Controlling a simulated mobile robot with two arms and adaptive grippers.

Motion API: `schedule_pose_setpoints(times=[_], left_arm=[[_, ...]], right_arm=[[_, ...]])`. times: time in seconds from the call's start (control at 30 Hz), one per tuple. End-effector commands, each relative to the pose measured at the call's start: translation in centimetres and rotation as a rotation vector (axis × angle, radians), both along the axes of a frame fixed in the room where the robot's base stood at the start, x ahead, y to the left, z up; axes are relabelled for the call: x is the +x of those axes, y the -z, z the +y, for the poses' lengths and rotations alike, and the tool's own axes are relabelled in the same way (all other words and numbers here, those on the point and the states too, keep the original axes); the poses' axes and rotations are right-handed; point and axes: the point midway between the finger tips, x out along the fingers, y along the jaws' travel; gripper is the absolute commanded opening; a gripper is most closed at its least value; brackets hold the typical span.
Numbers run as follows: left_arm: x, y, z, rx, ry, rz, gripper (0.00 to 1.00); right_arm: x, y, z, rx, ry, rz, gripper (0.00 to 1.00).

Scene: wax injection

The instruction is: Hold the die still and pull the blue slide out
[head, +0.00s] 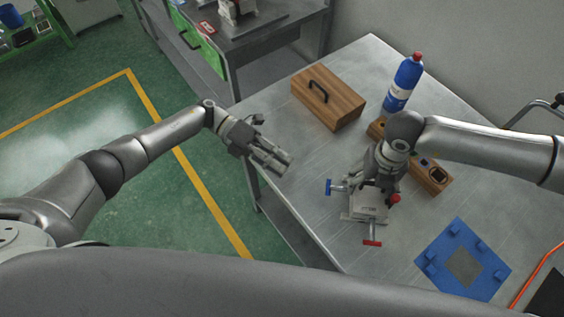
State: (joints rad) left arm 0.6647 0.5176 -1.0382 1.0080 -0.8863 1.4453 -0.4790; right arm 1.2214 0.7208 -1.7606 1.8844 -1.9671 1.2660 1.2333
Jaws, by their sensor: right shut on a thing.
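The metal die (368,204) stands on the steel table. Its blue slide (333,187) has a blue handle that sticks out at the left side. A red handle (372,242) sticks out at the front, and a red knob (395,199) shows at the right. My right gripper (378,178) comes down from above and is shut on the die at its back part; its fingertips are partly hidden. My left gripper (283,164) is open and empty at the table's left edge, up and left of the blue handle and apart from it.
A wooden box with a black handle (328,97) and a blue bottle (403,83) stand behind the die. A wooden block with holes (431,175) lies partly behind my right arm. A blue mat (441,274) lies at the front right. The table between my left gripper and the die is clear.

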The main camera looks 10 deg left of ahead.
Motion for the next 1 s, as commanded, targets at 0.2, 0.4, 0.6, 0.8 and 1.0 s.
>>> schedule_pose_setpoints(times=[0.2, 0.4, 0.6, 0.8, 1.0], left_arm=[[0.0, 0.0, 0.0, 0.0, 0.0, 0.001, 0.24], [0.0, 0.0, 0.0, 0.0, 0.0, 0.001, 0.24], [0.0, 0.0, 0.0, 0.0, 0.0, 0.001, 0.24], [0.0, 0.0, 0.0, 0.0, 0.0, 0.001, 0.24], [0.0, 0.0, 0.0, 0.0, 0.0, 0.001, 0.24]], right_arm=[[-0.2, 0.0, 0.2, 0.003, -0.002, 0.004, 0.83], [-0.1, 0.0, 0.1, 0.002, -0.001, 0.002, 0.98], [-0.1, 0.0, 0.0, 0.001, -0.001, 0.001, 0.98], [0.0, -0.9, 0.1, 0.002, 0.0, -0.001, 0.98], [0.1, -4.7, 0.1, 0.003, 0.0, -0.003, 0.98]])
